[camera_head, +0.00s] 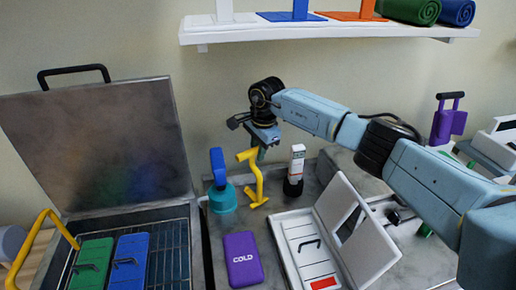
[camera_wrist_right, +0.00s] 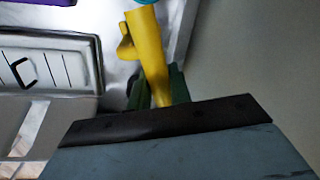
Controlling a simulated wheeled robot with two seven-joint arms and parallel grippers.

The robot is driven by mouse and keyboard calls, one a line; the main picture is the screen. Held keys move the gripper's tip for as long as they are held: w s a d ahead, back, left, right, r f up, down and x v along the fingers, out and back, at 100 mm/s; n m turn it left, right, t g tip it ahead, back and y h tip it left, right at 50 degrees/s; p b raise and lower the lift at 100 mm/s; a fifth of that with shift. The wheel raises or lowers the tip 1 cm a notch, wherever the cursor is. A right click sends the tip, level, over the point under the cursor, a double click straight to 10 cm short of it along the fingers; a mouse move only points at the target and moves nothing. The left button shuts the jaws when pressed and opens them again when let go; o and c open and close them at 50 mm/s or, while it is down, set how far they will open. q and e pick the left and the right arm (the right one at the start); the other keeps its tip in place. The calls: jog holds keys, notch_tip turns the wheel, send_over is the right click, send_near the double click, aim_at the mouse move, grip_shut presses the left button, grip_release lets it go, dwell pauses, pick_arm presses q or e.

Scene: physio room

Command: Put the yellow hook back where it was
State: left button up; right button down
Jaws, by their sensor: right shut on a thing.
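The yellow hook (camera_head: 256,182) is upright above the grey counter, between a teal pot with a blue handle and a black cup. My right gripper (camera_head: 260,152) comes in from the right and is shut on the hook's upper part. In the right wrist view the yellow hook (camera_wrist_right: 150,58) sticks out from between the green fingers of my right gripper (camera_wrist_right: 160,90). Whether the hook's lower end touches the counter, I cannot tell. My left gripper is not in view.
A teal pot (camera_head: 222,199) stands close left of the hook and a black cup with a white tube (camera_head: 297,165) close right. A purple COLD pack (camera_head: 242,258) and an open white case (camera_head: 300,240) lie in front. An open grey-lidded unit (camera_head: 100,140) holds green and blue packs.

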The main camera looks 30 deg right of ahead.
jog(key=c, duration=1.7)
grip_release()
jog(key=shift+f, duration=0.15)
jog(key=shift+c, duration=0.2)
jog(key=o, duration=0.5)
jog(key=shift+c, duration=0.2)
notch_tip(320, 180, up, 8)
jog(key=s, duration=0.1)
jog(key=shift+s+d+b, duration=0.15)
jog(key=shift+b, duration=0.15)
jog(key=shift+f, duration=0.15)
